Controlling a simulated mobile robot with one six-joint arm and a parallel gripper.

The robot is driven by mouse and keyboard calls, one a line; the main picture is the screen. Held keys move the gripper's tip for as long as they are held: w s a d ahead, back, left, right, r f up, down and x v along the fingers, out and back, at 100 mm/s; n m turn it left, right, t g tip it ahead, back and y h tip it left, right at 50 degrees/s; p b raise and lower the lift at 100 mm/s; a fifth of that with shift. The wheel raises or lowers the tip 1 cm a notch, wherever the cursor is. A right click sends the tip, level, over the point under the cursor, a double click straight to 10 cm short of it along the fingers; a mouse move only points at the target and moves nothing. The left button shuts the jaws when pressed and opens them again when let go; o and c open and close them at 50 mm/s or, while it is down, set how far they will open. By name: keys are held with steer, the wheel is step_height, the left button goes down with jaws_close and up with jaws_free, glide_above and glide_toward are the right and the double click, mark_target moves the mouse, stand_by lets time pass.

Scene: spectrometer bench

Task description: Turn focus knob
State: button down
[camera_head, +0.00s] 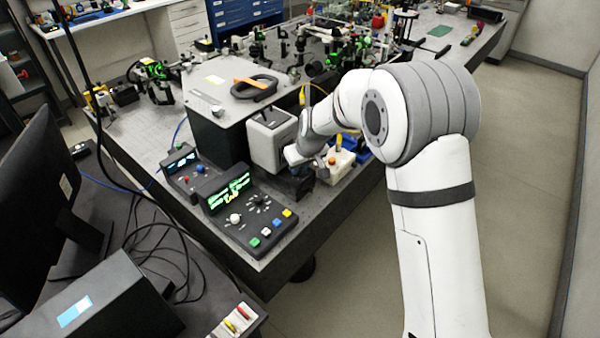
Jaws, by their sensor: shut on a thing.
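The grey box-shaped instrument (270,142) stands at the bench's front edge, against a larger black box with a grey lid. My white arm reaches in from the right. My gripper (297,182) is low at the right side of the grey instrument, beside its lower front. It is small and dark in this view, and shut on the focus knob. The knob itself is hidden behind the gripper and wrist, so its turn cannot be seen.
A control console (245,205) with a green-lit display, knob and coloured buttons sits left of my gripper. A smaller display unit (184,168) is beside it. A white block with an orange knob (340,160) stands close right of my wrist. Optics crowd the bench behind.

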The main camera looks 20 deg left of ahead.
steer(key=shift+n+b, duration=0.6)
steer(key=shift+b, duration=0.05)
steer(key=c, duration=1.3)
jaws_free()
steer(key=b+v, duration=0.1)
steer(key=v, duration=0.7)
steer(key=shift+w+d+b, duration=0.15)
steer(key=shift+b, duration=0.15)
steer(key=shift+d, duration=0.1)
